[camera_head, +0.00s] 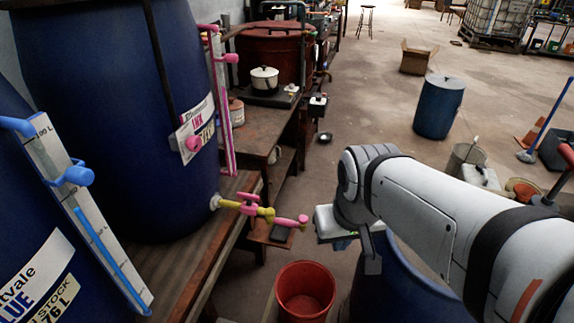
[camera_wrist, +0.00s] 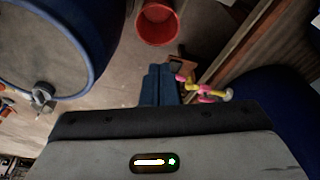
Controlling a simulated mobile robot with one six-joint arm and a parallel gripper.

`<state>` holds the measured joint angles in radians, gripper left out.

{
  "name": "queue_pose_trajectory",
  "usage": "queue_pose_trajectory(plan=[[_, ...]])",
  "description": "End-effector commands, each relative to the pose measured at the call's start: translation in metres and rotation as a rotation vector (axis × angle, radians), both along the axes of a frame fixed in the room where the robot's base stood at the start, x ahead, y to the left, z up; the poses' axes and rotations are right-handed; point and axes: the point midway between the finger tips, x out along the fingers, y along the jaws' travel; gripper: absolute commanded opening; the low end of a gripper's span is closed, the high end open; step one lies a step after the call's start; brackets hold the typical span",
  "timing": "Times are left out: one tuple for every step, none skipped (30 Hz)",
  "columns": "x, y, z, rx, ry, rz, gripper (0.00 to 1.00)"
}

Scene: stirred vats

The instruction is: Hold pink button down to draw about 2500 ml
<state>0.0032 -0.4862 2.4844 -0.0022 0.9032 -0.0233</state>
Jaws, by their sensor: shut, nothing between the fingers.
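A dark blue vat (camera_head: 120,110) with a pink-marked label reading "INK" stands on the bench. A yellow tap (camera_head: 265,211) with a pink cross handle (camera_head: 249,204) juts from its base and ends in a pink knob (camera_head: 303,218). Another round pink knob (camera_head: 193,143) sits by the label; I cannot tell which is the button. My gripper (camera_wrist: 161,71) is shut and empty, apart from the tap, with its dark fingers side by side. In the wrist view, the tap (camera_wrist: 204,91) is right of the fingers. In the head view, my wrist hides most of the gripper.
A red bucket (camera_head: 305,292) stands on the floor below the tap's end. A blue drum (camera_head: 400,290) is partly behind my arm. Open floor lies beyond.

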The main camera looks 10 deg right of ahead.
Motion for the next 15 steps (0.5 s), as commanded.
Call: queue_pose_trajectory(plan=[[0.007, 0.0, -0.001, -0.005, 0.007, 0.02, 0.0], [0.013, 0.0, -0.001, -0.009, 0.011, 0.034, 0.0], [0.021, 0.0, -0.001, -0.016, 0.018, 0.058, 0.0], [0.029, -0.001, 0.0, -0.02, 0.024, 0.081, 0.0], [0.038, 0.0, 0.0, -0.027, 0.03, 0.11, 0.0], [0.05, 0.0, 0.0, -0.035, 0.039, 0.151, 0.0], [0.06, 0.0, -0.001, -0.042, 0.047, 0.184, 0.0], [0.071, 0.0, -0.002, -0.048, 0.054, 0.218, 0.0], [0.085, 0.0, -0.003, -0.057, 0.064, 0.263, 0.0], [0.095, 0.0, -0.005, -0.062, 0.071, 0.298, 0.0], [0.105, 0.0, -0.007, -0.067, 0.078, 0.331, 0.0], [0.119, 0.0, -0.01, -0.076, 0.087, 0.378, 0.0], [0.13, 0.0, -0.012, -0.08, 0.094, 0.411, 0.0], [0.14, 0.0, -0.015, -0.086, 0.101, 0.445, 0.0], [0.154, -0.001, -0.02, -0.092, 0.11, 0.49, 0.0]])
